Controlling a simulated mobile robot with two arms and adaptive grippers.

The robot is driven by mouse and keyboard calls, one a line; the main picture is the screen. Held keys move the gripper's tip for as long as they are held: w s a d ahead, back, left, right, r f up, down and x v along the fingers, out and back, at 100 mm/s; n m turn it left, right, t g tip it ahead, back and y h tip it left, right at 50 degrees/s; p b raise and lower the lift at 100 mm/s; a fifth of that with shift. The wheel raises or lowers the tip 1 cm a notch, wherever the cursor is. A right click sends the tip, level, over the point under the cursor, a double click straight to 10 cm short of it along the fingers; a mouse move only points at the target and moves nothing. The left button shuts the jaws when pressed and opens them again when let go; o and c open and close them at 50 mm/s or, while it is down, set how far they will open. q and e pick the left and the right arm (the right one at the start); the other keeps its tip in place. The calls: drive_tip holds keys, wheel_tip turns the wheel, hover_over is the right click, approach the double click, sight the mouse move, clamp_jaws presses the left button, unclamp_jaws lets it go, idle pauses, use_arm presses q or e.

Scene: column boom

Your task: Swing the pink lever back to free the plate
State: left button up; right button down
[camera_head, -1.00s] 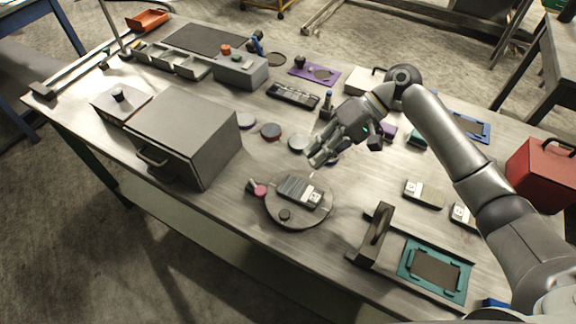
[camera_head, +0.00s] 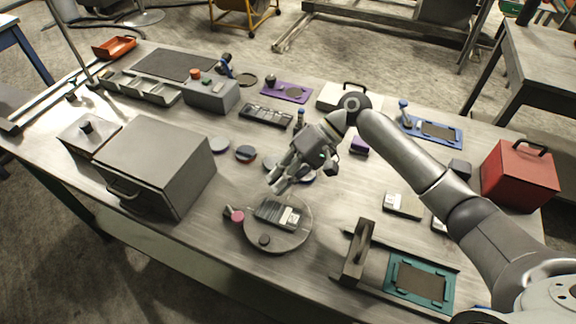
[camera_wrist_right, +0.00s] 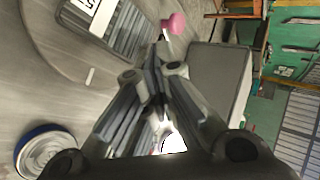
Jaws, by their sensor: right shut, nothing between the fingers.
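The round grey plate (camera_head: 293,239) lies on the bench near its front edge. My right gripper (camera_head: 276,186) is shut and empty, above the bench just behind the plate, apart from the lever. In the right wrist view its fingers (camera_wrist_right: 153,75) point toward the plate's edge. My left gripper is not seen.
A large grey box with a handle (camera_head: 155,165) stands left of the plate. A dark upright bracket (camera_head: 357,252) and a teal frame (camera_head: 420,281) are to the right. A red box (camera_head: 519,174) stands far right.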

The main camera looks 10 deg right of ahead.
drive_tip(key=x, duration=0.2)
drive_tip(key=p+x, duration=0.1)
drive_tip(key=x, duration=0.1)
drive_tip(key=r+x, duration=0.1)
drive_tip(key=x, duration=0.1)
drive_tip(key=shift+a+p, duration=0.4)
drive_tip(key=shift+a, duration=0.05)
drive_tip(key=shift+s+a+f, duration=0.25)
drive_tip(key=shift+a, duration=0.35)
drive_tip(key=shift+a+f, duration=0.1)
drive_tip(key=shift+a, duration=0.05)
